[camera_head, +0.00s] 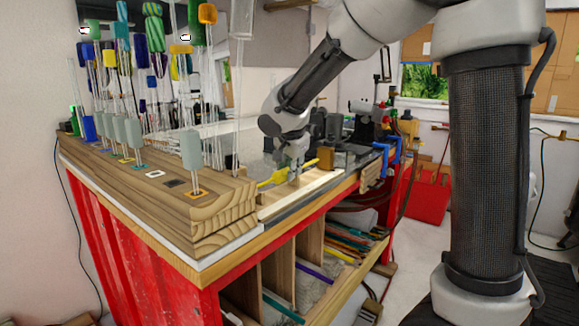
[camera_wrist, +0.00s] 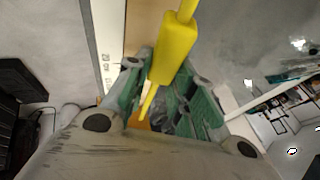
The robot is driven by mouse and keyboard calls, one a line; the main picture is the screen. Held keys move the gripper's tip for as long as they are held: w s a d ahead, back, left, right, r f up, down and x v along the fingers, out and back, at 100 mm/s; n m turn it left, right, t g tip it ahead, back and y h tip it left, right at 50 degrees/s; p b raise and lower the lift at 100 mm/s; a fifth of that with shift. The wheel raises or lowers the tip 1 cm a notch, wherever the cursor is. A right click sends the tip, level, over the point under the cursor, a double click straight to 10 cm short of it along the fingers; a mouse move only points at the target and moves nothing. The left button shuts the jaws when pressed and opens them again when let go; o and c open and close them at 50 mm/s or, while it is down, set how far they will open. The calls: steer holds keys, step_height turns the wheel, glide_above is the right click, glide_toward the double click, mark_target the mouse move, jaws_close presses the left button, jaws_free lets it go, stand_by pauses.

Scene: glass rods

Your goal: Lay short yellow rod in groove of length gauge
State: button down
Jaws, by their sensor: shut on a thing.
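The short yellow rod (camera_wrist: 175,48) has a thick blocky section and thinner ends. In the wrist view it runs steeply between the green-padded fingers of my gripper (camera_wrist: 165,85), which is shut on it. In the head view the yellow rod (camera_head: 276,178) sticks out on both sides of my gripper (camera_head: 294,168), low over the bench. The pale wooden length gauge (camera_head: 305,190) lies along the bench's front edge, under and in front of the rod. Its white marked strip (camera_wrist: 101,45) shows in the wrist view. The groove is not clear, and I cannot tell whether the rod touches it.
A layered wooden block (camera_head: 215,205) holding several upright glass rods with coloured tops stands left of the gauge. Clamps and tools (camera_head: 385,125) crowd the bench behind my gripper. Coloured rods (camera_head: 335,240) lie in compartments below.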

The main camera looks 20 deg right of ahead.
steer(key=shift+f, duration=0.4)
stand_by(0.4)
steer(key=c, duration=1.1)
jaws_free()
